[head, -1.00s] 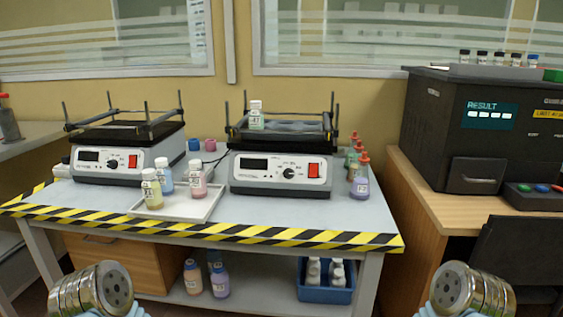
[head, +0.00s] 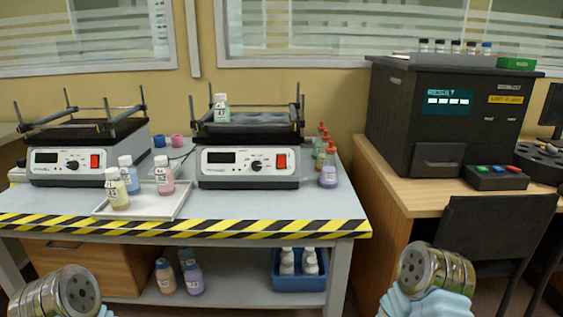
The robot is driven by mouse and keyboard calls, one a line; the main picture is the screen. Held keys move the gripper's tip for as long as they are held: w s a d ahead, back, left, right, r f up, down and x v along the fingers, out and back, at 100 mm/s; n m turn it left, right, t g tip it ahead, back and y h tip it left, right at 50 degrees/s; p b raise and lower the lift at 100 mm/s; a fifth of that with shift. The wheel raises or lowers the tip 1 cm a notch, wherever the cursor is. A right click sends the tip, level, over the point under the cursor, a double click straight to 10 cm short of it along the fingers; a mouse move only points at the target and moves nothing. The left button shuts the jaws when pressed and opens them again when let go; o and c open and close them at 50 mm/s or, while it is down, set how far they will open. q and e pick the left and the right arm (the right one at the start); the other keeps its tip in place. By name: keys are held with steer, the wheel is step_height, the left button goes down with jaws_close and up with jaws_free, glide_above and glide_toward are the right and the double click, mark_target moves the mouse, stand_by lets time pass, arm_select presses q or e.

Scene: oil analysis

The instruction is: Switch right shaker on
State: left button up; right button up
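The right shaker (head: 250,184) stands on the grey bench, a light-grey box with a black platform and corner posts on top. Its front has a dark display (head: 221,157), a black knob (head: 257,166) and a red rocker switch (head: 281,161) on the right. The display looks blank. A white-capped bottle (head: 221,111) with a pale green label stands on its platform. Metal-ringed parts of my arms show at the bottom left and bottom right, well short of the bench. No gripper fingers are visible.
A similar left shaker (head: 60,177) stands on the bench. Several bottles stand on or beside a white tray (head: 178,207) in front. Red-capped bottles (head: 328,172) stand right of the right shaker. A black analyzer (head: 390,120) sits on a wooden desk; a black chair (head: 490,235) stands before it.

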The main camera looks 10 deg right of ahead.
jaws_close()
stand_by(1.5)
